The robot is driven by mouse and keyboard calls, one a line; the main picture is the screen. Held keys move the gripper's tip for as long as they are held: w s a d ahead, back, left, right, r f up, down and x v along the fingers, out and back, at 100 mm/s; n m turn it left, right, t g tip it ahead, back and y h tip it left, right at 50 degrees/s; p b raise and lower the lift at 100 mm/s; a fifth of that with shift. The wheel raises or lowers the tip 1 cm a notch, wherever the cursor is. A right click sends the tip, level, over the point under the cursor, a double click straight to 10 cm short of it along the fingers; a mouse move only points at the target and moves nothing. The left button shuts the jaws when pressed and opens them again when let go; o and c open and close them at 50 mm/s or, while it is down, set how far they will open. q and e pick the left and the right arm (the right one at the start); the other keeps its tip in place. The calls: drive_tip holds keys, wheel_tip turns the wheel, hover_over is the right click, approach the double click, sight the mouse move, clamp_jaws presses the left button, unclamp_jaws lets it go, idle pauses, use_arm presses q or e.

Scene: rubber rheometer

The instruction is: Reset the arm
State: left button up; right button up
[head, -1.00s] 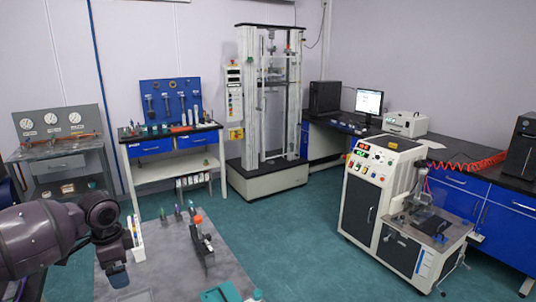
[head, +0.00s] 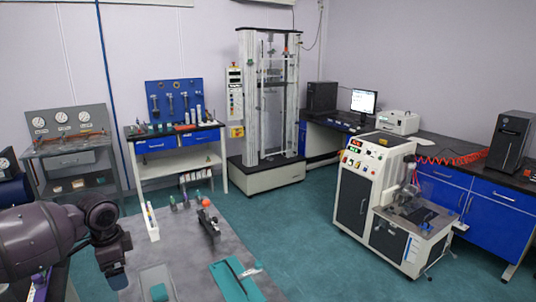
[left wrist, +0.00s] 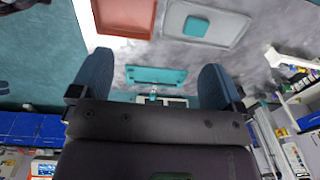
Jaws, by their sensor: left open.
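My left arm comes in from the left in the head view, dark purple-grey, with its left gripper (head: 113,272) hanging beside the left edge of the grey table. In the left wrist view the two blue-grey fingers (left wrist: 155,82) are spread wide apart with nothing between them. Behind the gap a teal piece lies on the grey tabletop, apart from the fingers. My right arm and gripper are not in view.
The rheometer (head: 380,205) stands right, with green floor (head: 290,225) clear between.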

use_arm(q)
drive_tip(key=s+d+f+t+h, duration=0.1)
drive_tip(key=s+d+f+h, duration=0.1)
drive_tip(key=s+d+f, duration=1.3)
drive_tip(key=s+a+r+n+t+y, duration=0.1)
drive_tip(key=s+a+r+n, duration=0.15)
drive_tip(key=s+n, duration=0.55)
drive_tip(key=s+a+r+n+t+y, duration=0.1)
drive_tip(key=s+a+r+n+y, duration=0.2)
drive_tip(key=s, duration=0.8)
drive_tip(key=w+f+t+h+b, duration=0.1)
drive_tip(key=f+b, duration=0.4)
drive_tip(key=f, duration=0.6)
drive_tip(key=w+f+t+b, duration=0.4)
drive_tip(key=f+t+b, duration=0.1)
drive_tip(key=f, duration=0.6)
drive_tip(key=shift+w+a+f+t+h, duration=0.35)
drive_tip(key=shift+f+t+h, duration=0.05)
drive_tip(key=shift+t, duration=0.4)
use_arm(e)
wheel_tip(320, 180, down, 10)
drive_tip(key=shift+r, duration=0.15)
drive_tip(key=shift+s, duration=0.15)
